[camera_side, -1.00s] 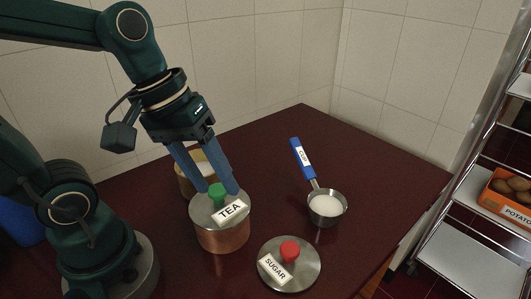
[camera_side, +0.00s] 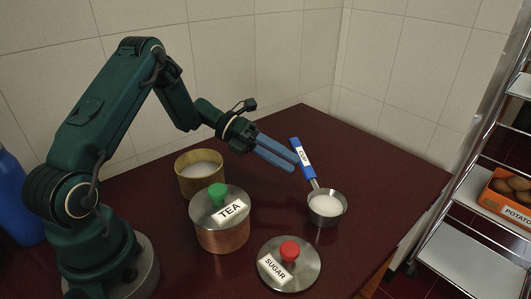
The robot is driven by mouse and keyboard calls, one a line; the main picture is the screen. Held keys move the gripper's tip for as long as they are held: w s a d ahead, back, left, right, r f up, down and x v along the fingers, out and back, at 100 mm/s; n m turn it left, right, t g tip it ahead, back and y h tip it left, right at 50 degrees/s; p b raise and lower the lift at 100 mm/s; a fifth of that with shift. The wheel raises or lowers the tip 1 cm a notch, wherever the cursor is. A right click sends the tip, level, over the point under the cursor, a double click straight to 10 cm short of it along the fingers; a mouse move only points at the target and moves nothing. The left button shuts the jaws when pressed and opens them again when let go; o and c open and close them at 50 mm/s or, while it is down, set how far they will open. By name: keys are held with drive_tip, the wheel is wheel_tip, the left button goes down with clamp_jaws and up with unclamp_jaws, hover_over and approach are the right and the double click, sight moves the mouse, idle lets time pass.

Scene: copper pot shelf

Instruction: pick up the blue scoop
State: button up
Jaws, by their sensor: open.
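The blue scoop (camera_side: 302,157) lies on the dark red table with its blue handle towards the back wall. The handle has a white "CUP" label. Its metal bowl (camera_side: 327,208) is full of something white. My gripper (camera_side: 292,162) is open, its two blue fingers pointing right towards the handle. In this view the fingertips come close to the handle's left side. I cannot tell whether they touch it or how high they are above the table.
A copper pot (camera_side: 222,237) with a green-knobbed TEA lid stands front left of the scoop. A brass pot (camera_side: 199,182) of white contents stands behind it. A SUGAR lid (camera_side: 304,268) with a red knob lies in front. A metal shelf (camera_side: 458,257) stands at the right.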

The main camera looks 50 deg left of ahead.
sight(302, 169)
drive_tip(key=shift+w+a+f+n+t, duration=0.45)
drive_tip(key=shift+a+f+n, duration=0.2)
drive_tip(key=shift+n, duration=0.35)
drive_tip(key=shift+w+d+f, duration=0.15)
drive_tip(key=shift+x, duration=2.4)
clamp_jaws()
